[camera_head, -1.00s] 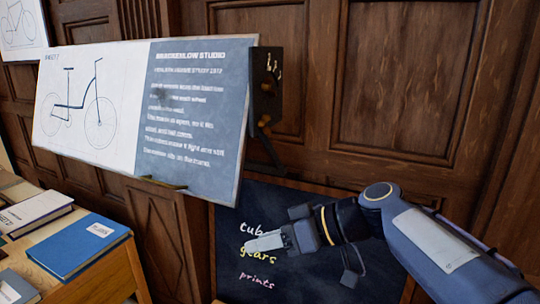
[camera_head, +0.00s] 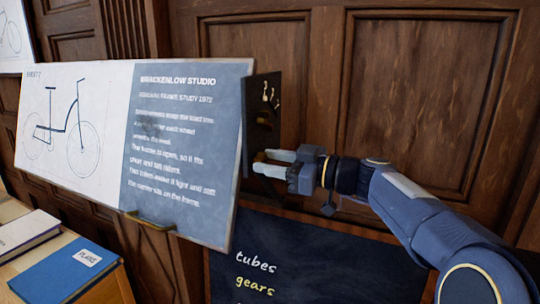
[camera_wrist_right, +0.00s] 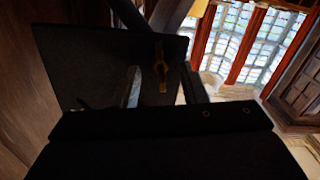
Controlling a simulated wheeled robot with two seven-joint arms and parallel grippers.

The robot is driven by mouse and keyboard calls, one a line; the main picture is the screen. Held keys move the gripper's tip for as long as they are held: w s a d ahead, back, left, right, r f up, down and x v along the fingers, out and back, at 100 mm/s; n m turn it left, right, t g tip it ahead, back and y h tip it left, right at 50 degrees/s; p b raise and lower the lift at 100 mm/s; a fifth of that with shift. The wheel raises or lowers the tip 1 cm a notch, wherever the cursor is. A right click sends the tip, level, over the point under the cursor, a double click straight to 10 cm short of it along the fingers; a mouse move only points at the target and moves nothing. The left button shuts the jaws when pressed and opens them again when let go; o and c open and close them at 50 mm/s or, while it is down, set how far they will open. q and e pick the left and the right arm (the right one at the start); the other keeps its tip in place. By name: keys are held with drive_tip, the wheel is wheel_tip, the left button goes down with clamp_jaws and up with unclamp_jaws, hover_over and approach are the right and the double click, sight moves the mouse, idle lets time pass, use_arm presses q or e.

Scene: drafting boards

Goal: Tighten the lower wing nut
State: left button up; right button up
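The drawing board (camera_head: 180,150) has a dark bracket plate (camera_head: 262,125) at its right edge. Small brass pieces (camera_head: 269,97) show on the upper part of this plate. My right gripper (camera_head: 268,163) is at the lower part of the plate, fingers pointing left and parted. A small brownish piece beside the fingertips looks like the lower wing nut (camera_head: 260,157), mostly hidden by the fingers. In the right wrist view, a brass wing nut (camera_wrist_right: 161,70) stands between the two open fingers (camera_wrist_right: 164,86), with a gap on both sides. My left gripper is not in view.
A wood-panelled wall (camera_head: 420,90) stands close behind the board and my right arm. A chalkboard (camera_head: 310,262) is below the arm. Books, including a blue one (camera_head: 65,270), lie on a wooden table at the lower left.

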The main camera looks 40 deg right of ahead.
drive_tip(key=shift+w+a, duration=0.15)
clamp_jaws()
